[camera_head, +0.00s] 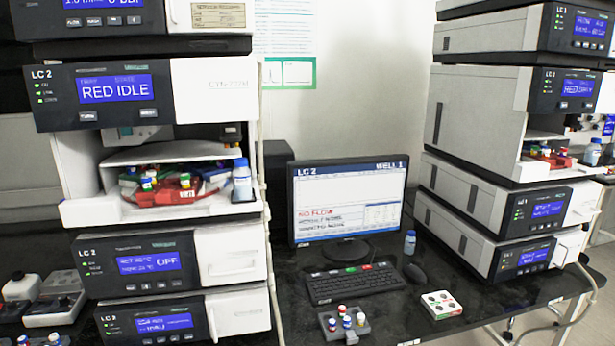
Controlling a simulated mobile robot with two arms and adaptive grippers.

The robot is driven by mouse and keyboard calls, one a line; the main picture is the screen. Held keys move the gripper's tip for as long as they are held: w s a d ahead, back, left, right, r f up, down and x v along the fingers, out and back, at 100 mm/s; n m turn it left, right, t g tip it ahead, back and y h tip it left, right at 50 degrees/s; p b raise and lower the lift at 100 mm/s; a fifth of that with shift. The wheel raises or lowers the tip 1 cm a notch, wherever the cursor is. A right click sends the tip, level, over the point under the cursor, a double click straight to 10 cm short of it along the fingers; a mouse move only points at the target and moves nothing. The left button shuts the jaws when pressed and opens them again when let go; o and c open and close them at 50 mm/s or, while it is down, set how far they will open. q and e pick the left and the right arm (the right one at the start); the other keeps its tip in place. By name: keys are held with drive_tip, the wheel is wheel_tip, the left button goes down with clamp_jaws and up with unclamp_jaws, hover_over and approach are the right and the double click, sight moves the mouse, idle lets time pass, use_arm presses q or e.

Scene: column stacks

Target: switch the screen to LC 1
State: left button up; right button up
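The screen (347,200) stands on the dark bench between the two stacks. Its header reads "LC 2" at the left and "WELL 1" at the right, with red "NO FLOW" text below. A black keyboard (355,284) with a few green and red keys lies in front of it. Neither of my grippers shows.
The left stack (110,92) is labelled LC 2, with an open bay holding coloured vials. The right stack (483,110) is labelled LC 1. A grey vial rack (331,327) and a small blue-capped bottle (410,243) stand near the keyboard. Bare bench lies around the white box.

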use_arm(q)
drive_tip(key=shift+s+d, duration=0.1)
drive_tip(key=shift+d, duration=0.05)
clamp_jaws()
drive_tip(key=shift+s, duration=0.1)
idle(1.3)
